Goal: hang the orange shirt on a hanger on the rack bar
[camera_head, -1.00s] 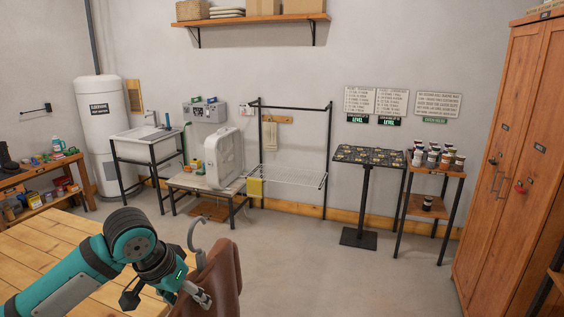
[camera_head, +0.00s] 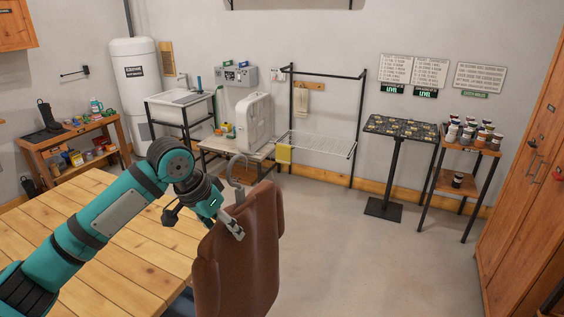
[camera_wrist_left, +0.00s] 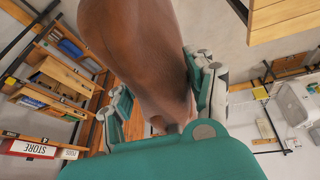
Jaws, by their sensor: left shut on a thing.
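The shirt (camera_head: 256,262) looks brown-orange and hangs upright from a hanger with a grey hook (camera_head: 240,172) on top. My left gripper (camera_head: 228,220) is shut on the hung shirt near its upper left side. In the left wrist view the shirt (camera_wrist_left: 130,45) passes between the fingers of my gripper (camera_wrist_left: 160,100); its grip point is partly hidden. The black rack with its top bar (camera_head: 325,72) stands against the back wall, well beyond the shirt and apart from it. My right gripper is not in view.
A wooden table (camera_head: 120,235) lies below my left arm. A white panel-like appliance (camera_head: 254,122) stands on a low bench left of the rack. A black stand (camera_head: 398,128) and a shelf of jars (camera_head: 470,138) are at its right. The floor (camera_head: 350,250) before the rack is clear.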

